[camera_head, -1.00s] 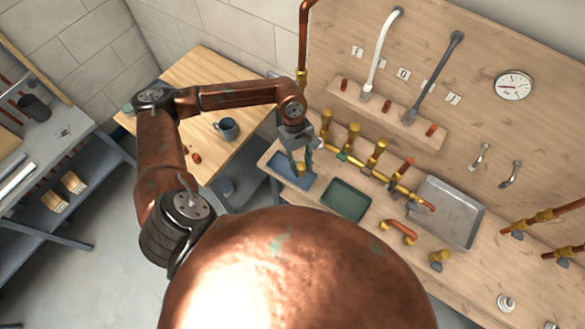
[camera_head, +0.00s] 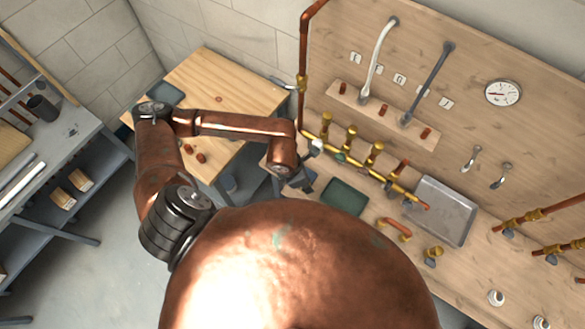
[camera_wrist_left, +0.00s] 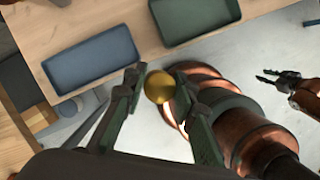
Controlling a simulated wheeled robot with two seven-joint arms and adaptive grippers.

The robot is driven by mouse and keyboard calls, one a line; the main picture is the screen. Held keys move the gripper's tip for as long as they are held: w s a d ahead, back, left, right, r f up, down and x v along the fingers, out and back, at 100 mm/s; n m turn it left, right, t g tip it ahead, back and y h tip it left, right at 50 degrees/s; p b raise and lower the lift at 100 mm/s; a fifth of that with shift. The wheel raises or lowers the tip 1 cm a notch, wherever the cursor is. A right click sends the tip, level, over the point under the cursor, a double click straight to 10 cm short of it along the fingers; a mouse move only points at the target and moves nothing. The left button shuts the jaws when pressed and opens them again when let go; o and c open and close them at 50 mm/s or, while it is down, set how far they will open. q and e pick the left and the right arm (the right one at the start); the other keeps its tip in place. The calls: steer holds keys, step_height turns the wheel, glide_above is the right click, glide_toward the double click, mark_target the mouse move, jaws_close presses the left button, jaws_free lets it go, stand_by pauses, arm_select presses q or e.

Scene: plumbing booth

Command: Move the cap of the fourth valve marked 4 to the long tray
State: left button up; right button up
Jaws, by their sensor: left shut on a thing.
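My left gripper (camera_wrist_left: 158,95) is shut on a round brass cap (camera_wrist_left: 159,87), in the left wrist view. In the head view this gripper (camera_head: 308,184) is at the bench's front left; the cap is not discernible there. A brass pipe (camera_head: 398,187) carries three brass-topped valves (camera_head: 376,150) and a bare copper stub (camera_head: 403,166) at its right. I cannot read a mark 4. The longish grey metal tray (camera_head: 447,208) lies right of the stub. My right gripper (camera_wrist_left: 276,77) shows open and empty in the left wrist view.
A blue tray (camera_wrist_left: 92,60) and a green tray (camera_wrist_left: 195,18) lie near the bench edge beside my left gripper. A copper elbow (camera_head: 395,229) and a brass fitting (camera_head: 433,252) lie before the grey tray. A wooden table (camera_head: 235,85) stands left.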

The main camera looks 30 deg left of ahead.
arm_select(q)
steer(key=w+a+f+p, duration=0.1)
steer(key=w+a+f, duration=0.1)
steer(key=a, duration=0.1)
steer(key=w+a+f+p, duration=0.1)
steer(key=w+a+f, duration=0.2)
steer(key=w+a+f+p, duration=0.1)
steer(key=w+a+f, duration=0.2)
steer(key=shift+a+f, duration=0.15)
steer(key=shift+a, duration=0.15)
steer(key=shift+w+a+f, duration=0.15)
steer(key=shift+a+f, duration=0.2)
steer(key=shift+f, duration=0.2)
step_height(320, 180, down, 3)
steer(key=shift+w+f+p, duration=0.1)
steer(key=shift+p, duration=0.5)
steer(key=shift+f, duration=0.1)
steer(key=o, duration=0.7)
steer(key=shift+f, duration=0.1)
steer(key=o, duration=0.5)
steer(key=shift+c, duration=0.2)
